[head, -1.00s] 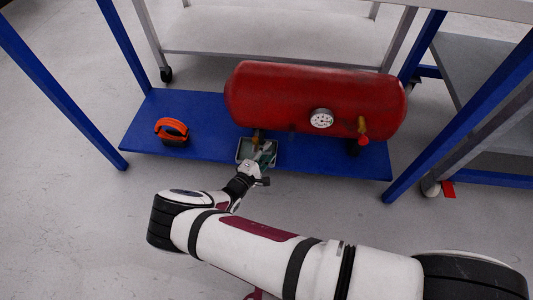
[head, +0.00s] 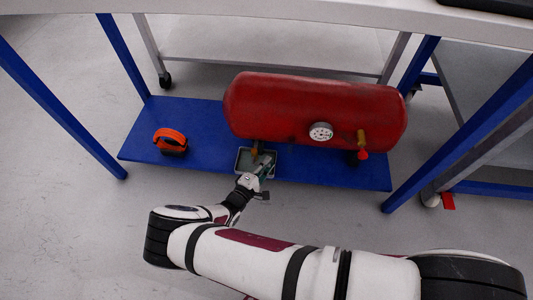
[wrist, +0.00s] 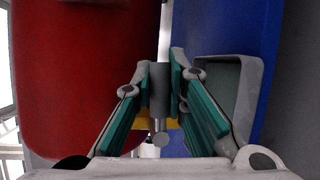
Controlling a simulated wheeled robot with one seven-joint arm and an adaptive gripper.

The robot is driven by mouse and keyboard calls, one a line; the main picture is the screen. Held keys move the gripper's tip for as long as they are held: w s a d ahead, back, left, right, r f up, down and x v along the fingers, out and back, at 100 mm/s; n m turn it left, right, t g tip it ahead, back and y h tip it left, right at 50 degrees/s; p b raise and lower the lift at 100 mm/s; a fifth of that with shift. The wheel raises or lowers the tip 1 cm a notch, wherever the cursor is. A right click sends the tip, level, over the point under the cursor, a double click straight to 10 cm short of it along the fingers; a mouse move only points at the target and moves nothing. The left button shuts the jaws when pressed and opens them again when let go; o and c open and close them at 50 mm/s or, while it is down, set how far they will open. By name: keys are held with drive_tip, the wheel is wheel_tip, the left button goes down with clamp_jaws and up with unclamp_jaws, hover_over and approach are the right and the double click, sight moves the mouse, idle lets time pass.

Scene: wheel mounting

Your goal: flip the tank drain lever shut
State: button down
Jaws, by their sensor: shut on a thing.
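The red tank (head: 300,108) lies on its side on a blue lower shelf, and also fills the left of the wrist view (wrist: 75,70). Its brass-coloured drain valve (head: 255,151) hangs at the lower left end, above a small grey tray. My gripper (head: 264,166) reaches in from the front at this valve. In the wrist view, its teal fingers close on both sides of a grey, cylindrical drain lever (wrist: 160,85). A yellow part (wrist: 174,123) and a small round metal end (wrist: 160,139) show between the fingers. The fingers partly hide the valve, so the lever's angle is unclear.
The grey tray (wrist: 248,95) sits close beside my right finger in the wrist view. An orange-and-black object (head: 171,141) lies on the blue shelf (head: 200,120) to the left. Blue legs flank the shelf.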

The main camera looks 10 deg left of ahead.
drive_tip(key=shift+f+m+y+p, duration=0.3)
drive_tip(key=shift+m+p, duration=0.1)
drive_tip(key=shift+p, duration=0.25)
drive_tip(key=c, duration=1.6)
unclamp_jaws()
drive_tip(key=shift+r, duration=0.1)
drive_tip(key=v, duration=1.2)
